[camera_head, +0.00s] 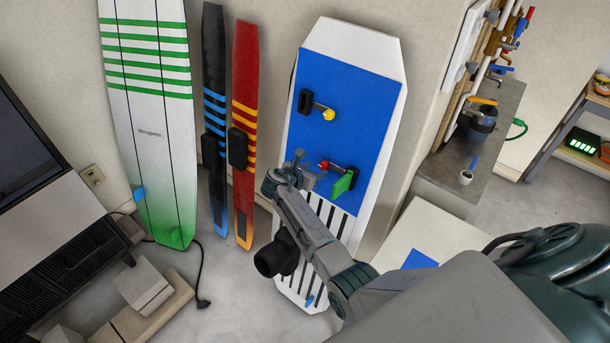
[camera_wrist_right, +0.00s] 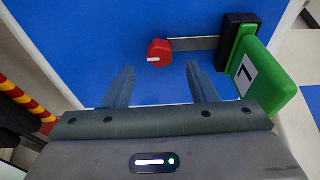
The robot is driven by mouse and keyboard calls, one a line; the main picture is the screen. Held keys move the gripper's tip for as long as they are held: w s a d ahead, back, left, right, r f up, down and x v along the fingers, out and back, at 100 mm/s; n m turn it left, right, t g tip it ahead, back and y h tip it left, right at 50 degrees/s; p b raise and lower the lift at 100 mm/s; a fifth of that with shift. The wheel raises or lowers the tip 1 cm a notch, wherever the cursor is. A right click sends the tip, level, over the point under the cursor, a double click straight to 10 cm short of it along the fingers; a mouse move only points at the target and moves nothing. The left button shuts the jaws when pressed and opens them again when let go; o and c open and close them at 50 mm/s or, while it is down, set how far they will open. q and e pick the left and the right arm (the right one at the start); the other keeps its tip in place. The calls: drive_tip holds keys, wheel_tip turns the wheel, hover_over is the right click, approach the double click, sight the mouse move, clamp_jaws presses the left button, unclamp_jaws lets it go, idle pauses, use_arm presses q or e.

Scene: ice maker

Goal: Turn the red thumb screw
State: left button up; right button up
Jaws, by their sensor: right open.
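The red thumb screw (camera_head: 323,164) is on the blue panel of the white board, at the end of a short grey bar. In the right wrist view, the red thumb screw (camera_wrist_right: 159,53) has a white mark on its face. My right gripper (camera_wrist_right: 157,75) is open and empty, with its fingers pointing toward the panel. The screw appears just beyond the fingertips, between their lines, not gripped. In the head view my right gripper (camera_head: 299,166) is just left of the screw. My left gripper is not in view.
A green tag (camera_wrist_right: 262,78) and a black block (camera_wrist_right: 238,34) are right of the screw. A yellow knob (camera_head: 328,115) is higher on the blue panel. Red (camera_head: 244,130) and black (camera_head: 214,120) skis and a green-striped board (camera_head: 150,115) lean to the left.

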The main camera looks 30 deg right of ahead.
drive_tip(key=b+v, duration=0.1)
drive_tip(key=v, duration=0.5)
drive_tip(key=shift+a, duration=0.1)
idle(0.3)
